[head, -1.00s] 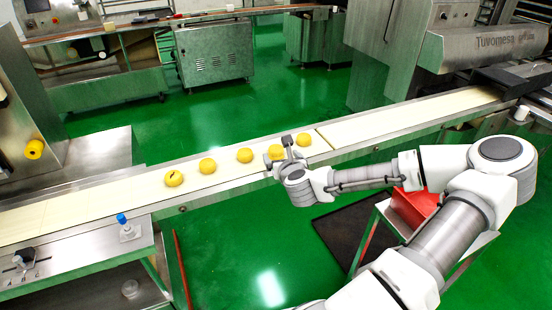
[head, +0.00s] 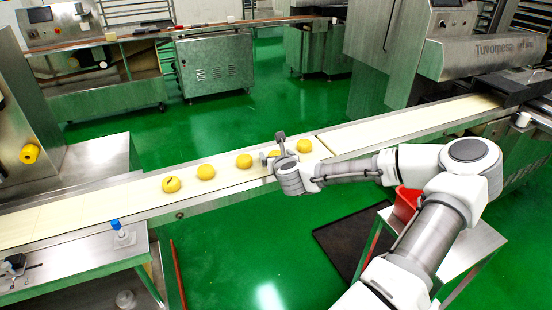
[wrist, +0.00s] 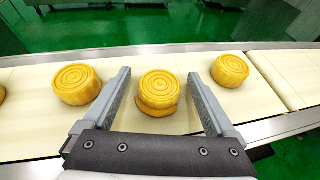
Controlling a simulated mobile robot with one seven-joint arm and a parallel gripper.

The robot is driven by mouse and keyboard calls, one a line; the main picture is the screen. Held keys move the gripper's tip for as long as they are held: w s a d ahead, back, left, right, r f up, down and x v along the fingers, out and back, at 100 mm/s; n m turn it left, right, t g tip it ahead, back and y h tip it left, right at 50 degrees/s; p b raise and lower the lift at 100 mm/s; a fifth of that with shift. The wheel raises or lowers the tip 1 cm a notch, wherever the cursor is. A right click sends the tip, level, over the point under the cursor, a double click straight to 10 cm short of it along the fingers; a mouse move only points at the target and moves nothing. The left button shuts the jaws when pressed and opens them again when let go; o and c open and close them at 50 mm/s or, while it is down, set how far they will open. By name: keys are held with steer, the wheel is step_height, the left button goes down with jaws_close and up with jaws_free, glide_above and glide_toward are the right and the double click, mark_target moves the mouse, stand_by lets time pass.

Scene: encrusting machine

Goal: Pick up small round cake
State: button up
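Several small round yellow cakes lie in a row on the pale conveyor belt. In the wrist view, one cake (wrist: 160,88) with a ringed top lies between my fingers, with clear gaps on both sides; a wider yellow layer shows under its near edge. My gripper (wrist: 159,76) is open and empty around it. In the head view, my gripper (head: 273,147) is over the belt and mostly hides this cake. Neighbouring cakes show to the left (wrist: 76,84) and right (wrist: 230,70) of my fingers. In the head view, the cake at the left end (head: 171,184) has a dark mark on top.
The belt (head: 100,202) runs between metal rails, with green floor beyond. A large machine (head: 490,55) stands at the back right. A red bin (head: 406,205) on a metal cart (head: 470,240) is below my arm. A blue-capped item (head: 118,228) stands front left.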

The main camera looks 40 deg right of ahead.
mark_target(277, 154)
steer(key=c, duration=1.3)
steer(key=shift+o, duration=0.2)
step_height(277, 154, up, 5)
steer(key=shift+s+d+p, duration=0.1)
steer(key=shift+p, duration=1)
steer(key=s+d+r+p, duration=0.3)
steer(key=s+d+r, duration=0.3)
steer(key=s+d, duration=0.2)
steer(key=shift+s, duration=0.15)
